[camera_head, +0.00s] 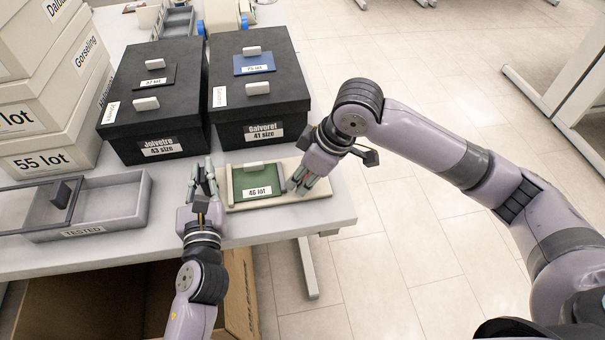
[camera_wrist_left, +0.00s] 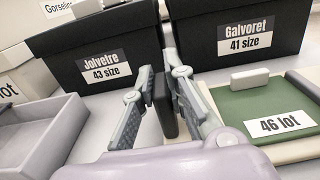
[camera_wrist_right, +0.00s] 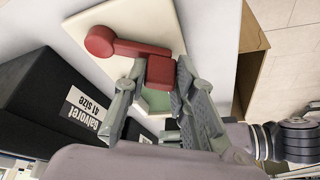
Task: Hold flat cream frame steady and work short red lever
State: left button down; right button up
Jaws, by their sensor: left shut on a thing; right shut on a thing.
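The flat cream frame (camera_head: 315,191) lies on the table near its front edge, with a green panel (camera_head: 270,180) labelled "46 lot" set in it. It also shows in the left wrist view (camera_wrist_left: 300,150). My left gripper (camera_head: 209,178) is at the frame's left side, shut on a dark upright block (camera_wrist_left: 165,103); whether this block joins the frame is unclear. The short red lever (camera_wrist_right: 130,47) lies over the frame in the right wrist view, with a round end and a square end. My right gripper (camera_wrist_right: 160,85) is shut on the square end. In the head view the gripper hides the lever.
Two black boxes, Jolvetre (camera_head: 150,120) and Galvoret (camera_head: 260,100), stand behind the frame. A grey tray (camera_head: 130,208) marked "TESTED" is to the left, under a dark open frame. Cream boxes (camera_head: 45,140) are stacked at far left. The table ends just right of the frame.

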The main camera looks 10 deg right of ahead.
grip_shut()
jog(key=shift+d, duration=0.15)
jog(key=d+n, duration=0.1)
jog(key=d+n+g, duration=0.1)
jog(key=n, duration=0.1)
jog(key=shift+s+n, duration=0.3)
jog(key=shift+s, duration=0.05)
jog(key=d+n+g, duration=0.1)
jog(key=d+n, duration=0.1)
jog(key=n, duration=0.1)
jog(key=shift+n+g, duration=0.3)
jog(key=shift+g, duration=0.1)
jog(key=n, duration=0.1)
jog(key=d+n, duration=0.1)
jog(key=n+g, duration=0.1)
jog(key=shift+w+d+n, duration=0.25)
jog(key=shift+d+n, duration=0.05)
jog(key=shift+d, duration=0.1)
jog(key=shift+w+d+n+g+h, duration=0.15)
jog(key=shift+w+d+n+g, duration=0.25)
jog(key=shift+n, duration=0.5)
jog(key=shift+w+d+n+g+h, duration=0.15)
jog(key=shift+d+n+g, duration=0.25)
jog(key=shift+n, duration=0.5)
pick_arm(q)
jog(key=shift+a, duration=0.1)
pick_arm(e)
jog(key=shift+d, duration=0.1)
jog(key=o, duration=0.8)
grip_release()
